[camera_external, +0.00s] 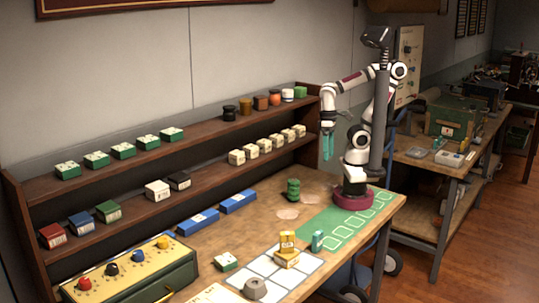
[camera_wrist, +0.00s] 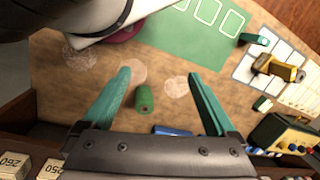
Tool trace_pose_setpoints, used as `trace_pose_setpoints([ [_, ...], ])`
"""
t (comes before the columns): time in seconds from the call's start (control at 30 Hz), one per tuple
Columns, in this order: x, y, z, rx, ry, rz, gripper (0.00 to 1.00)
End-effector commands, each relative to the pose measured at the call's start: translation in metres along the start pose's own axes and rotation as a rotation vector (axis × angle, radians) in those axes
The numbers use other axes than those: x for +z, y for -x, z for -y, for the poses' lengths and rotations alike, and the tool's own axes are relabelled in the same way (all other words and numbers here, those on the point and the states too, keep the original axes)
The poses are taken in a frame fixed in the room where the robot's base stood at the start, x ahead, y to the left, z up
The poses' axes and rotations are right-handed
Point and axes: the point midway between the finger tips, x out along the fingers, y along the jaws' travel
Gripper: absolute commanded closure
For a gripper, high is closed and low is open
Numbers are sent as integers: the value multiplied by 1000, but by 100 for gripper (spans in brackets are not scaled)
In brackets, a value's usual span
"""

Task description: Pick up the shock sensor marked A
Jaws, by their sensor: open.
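My gripper (camera_external: 328,150) is open and empty, raised above the back of the bench near the shelves. In the wrist view its two teal fingers (camera_wrist: 160,76) are spread wide, with a green cylinder (camera_wrist: 143,98) on the bench below between them. In the external view a dark green stacked item (camera_external: 293,190) stands there. A teal block (camera_external: 318,240) stands by the white grid; it also shows in the wrist view (camera_wrist: 254,39). A yellow block (camera_external: 287,240) sits on the grid. The letter A is not readable on anything, so I cannot tell which is the shock sensor.
The shelves (camera_external: 150,184) behind the bench hold several small labelled boxes and jars. Blue trays (camera_external: 238,201) lie below them. A control box (camera_external: 130,272) with coloured knobs stands front left. A green mat (camera_external: 325,224) with white outlines lies beside my base. Bare bench surrounds the green cylinder.

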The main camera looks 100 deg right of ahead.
Motion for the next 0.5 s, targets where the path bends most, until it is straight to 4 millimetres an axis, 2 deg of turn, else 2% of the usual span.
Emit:
trace_pose_setpoints([
  [0.2,0,0,1,-1,-1,5,7],
  [0.27,-3,3,9,-3,-6,40,7],
  [0.37,-18,7,43,-12,-29,184,7],
  [0.43,-34,3,81,-22,-58,330,7],
  [0.5,-50,-12,120,-29,-91,478,7],
])
